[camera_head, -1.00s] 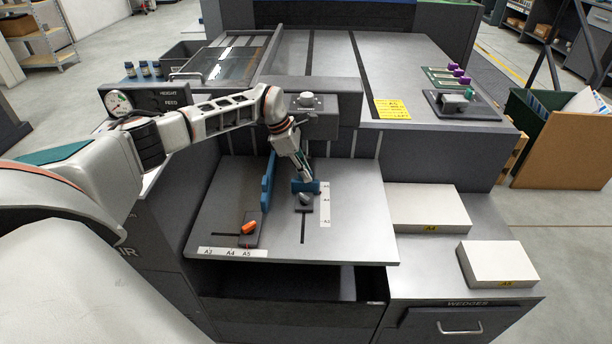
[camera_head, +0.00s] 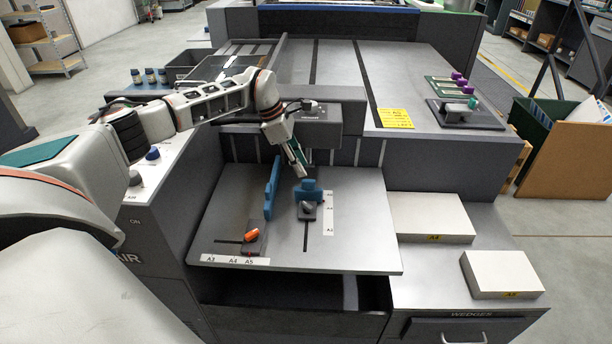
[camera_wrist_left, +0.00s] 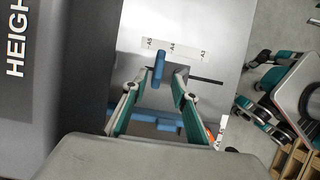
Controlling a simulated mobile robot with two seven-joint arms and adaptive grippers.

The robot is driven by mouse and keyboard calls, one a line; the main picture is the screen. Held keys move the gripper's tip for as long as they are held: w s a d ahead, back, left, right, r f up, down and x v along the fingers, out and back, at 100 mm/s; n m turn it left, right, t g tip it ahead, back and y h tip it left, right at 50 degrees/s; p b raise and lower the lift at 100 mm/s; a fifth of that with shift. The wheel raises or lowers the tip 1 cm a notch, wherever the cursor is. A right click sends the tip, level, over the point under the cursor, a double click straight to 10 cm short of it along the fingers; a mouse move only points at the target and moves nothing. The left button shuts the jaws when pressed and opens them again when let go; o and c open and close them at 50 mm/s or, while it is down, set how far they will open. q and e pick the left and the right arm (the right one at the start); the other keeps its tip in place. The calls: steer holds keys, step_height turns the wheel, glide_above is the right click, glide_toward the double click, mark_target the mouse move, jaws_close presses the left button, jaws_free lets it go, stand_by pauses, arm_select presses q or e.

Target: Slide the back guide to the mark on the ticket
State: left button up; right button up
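In the left wrist view the back guide (camera_wrist_left: 158,68) stands near the A5 end of the strip (camera_wrist_left: 175,49). My left gripper (camera_head: 299,168) is empty, above and behind the guide. In the wrist view the gripper's fingers (camera_wrist_left: 156,82) are spread, with the guide showing between and beyond the tips. The yellow ticket (camera_head: 395,118) lies on the upper deck; its print is too small to read.
A tall blue side guide (camera_head: 271,187) with an orange lever (camera_head: 251,236) stands left of the back guide. A machine housing (camera_head: 318,130) overhangs behind. White paper stacks (camera_head: 430,216) lie to the right. The tray's right half (camera_head: 360,225) is bare.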

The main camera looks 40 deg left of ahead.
arm_select(q)
steer(key=shift+v, duration=2.5)
